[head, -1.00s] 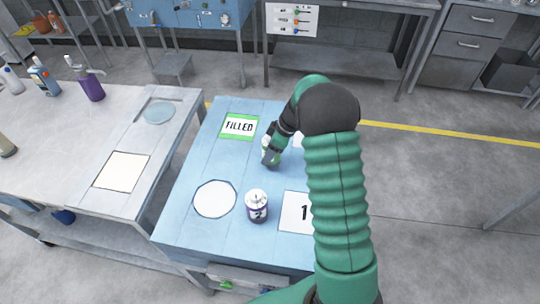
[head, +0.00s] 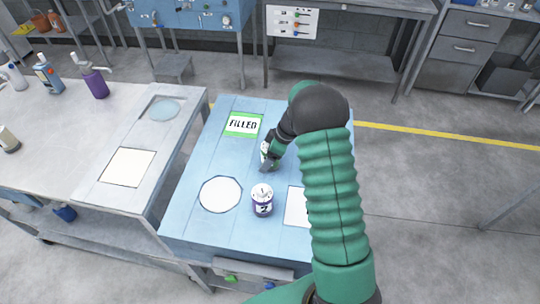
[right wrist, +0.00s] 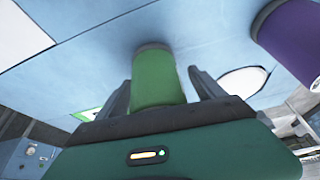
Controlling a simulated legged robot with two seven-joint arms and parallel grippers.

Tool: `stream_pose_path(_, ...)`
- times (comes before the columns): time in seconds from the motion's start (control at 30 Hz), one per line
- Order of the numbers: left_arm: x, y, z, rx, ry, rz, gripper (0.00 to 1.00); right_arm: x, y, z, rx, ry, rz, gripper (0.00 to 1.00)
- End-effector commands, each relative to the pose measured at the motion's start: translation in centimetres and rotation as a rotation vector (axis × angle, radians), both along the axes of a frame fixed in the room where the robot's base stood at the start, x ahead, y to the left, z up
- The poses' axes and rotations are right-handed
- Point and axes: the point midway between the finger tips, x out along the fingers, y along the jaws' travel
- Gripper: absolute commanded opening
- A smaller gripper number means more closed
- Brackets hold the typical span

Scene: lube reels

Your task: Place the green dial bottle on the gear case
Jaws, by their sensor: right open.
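A green container (right wrist: 158,78), likely the green dial bottle, stands on the blue cart top between the two fingers of my right gripper (right wrist: 160,84). The fingers are open on either side of it, with a gap visible at least on the right. In the head view the green and white container (head: 265,149) is partly hidden by my right gripper (head: 268,161). I cannot make out a dial on it. Nothing in view can be clearly told as the gear case. My left gripper is not in view.
A purple and white can marked 2 (head: 262,202) stands near a white octagonal pad (head: 220,194). A green-edged FILLED card (head: 243,124) lies behind, and a white card (head: 296,206) lies at the right. A grey bench (head: 88,135) with bottles stands left.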

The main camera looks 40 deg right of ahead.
Motion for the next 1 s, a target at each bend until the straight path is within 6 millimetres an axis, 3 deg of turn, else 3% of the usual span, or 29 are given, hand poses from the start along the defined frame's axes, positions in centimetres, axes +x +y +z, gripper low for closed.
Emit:
stream_pose_path(0.17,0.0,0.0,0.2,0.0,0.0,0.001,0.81,-0.4,-0.6,1.4,0.001,-0.004,0.0,0.78)
stream_pose_path(0.4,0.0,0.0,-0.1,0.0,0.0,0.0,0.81,-2.4,-1.9,7.3,0.0,-0.007,-0.001,0.78)
stream_pose_path(0.6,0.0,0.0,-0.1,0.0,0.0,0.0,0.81,-3.5,-2.5,10.7,0.0,-0.004,-0.001,0.78)
stream_pose_path(1.0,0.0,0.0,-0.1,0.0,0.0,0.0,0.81,-3.8,-2.7,11.4,0.003,-0.002,-0.001,0.78)
